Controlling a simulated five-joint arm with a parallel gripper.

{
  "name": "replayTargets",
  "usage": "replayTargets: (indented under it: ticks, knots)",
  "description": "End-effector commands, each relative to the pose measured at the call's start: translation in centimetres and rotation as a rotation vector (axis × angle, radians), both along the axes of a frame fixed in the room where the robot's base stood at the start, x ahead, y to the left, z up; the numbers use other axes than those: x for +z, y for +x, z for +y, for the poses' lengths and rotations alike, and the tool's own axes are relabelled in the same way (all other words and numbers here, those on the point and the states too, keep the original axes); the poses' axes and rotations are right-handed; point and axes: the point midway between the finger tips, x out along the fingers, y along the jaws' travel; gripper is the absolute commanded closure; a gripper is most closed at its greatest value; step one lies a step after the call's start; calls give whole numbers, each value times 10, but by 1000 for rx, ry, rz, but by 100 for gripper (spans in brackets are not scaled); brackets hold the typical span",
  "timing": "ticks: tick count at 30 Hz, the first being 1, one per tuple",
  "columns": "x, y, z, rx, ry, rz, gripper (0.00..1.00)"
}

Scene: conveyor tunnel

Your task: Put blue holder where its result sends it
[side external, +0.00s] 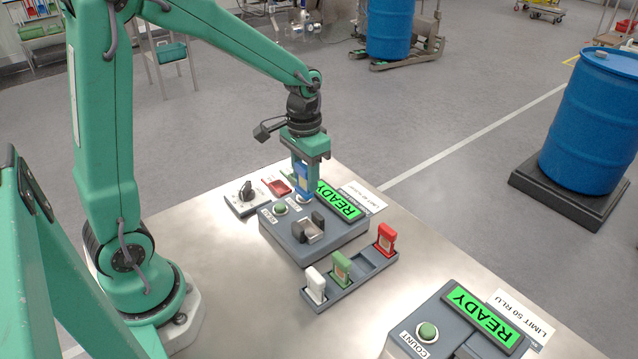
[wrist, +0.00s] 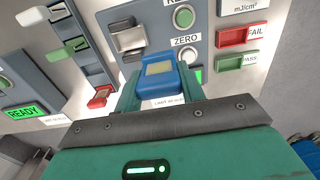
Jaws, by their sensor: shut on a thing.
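My gripper (side external: 304,176) is shut on the blue holder (wrist: 160,80), which has a pale yellowish window. In the side view the blue holder (side external: 303,183) hangs upright at the far edge of the grey meter (side external: 300,254); its exact height is hard to tell. The meter has an empty-looking metal socket (side external: 308,229) and a green READY display (side external: 338,200), partly covered by the holder. A red FAIL tray (wrist: 232,37) and a green PASS tray (wrist: 230,62) lie side by side to the right in the wrist view. The red tray (side external: 278,187) also shows in the side view.
A grey rack (side external: 358,281) holds white (side external: 315,283), green (side external: 341,268) and red (side external: 386,238) holders, with an open slot between green and red. A second meter (side external: 465,325) reads READY at the front right. A knob box (side external: 246,197) stands left of the trays.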

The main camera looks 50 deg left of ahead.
Motion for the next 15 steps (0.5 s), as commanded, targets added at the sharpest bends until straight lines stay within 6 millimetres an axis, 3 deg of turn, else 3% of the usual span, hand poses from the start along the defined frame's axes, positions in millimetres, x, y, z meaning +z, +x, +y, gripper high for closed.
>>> replayTargets:
  ticks: [9,15]
  knots:
    - [-7,22,83,8,0,1,100]
    - [-11,25,126,4,-1,2,100]
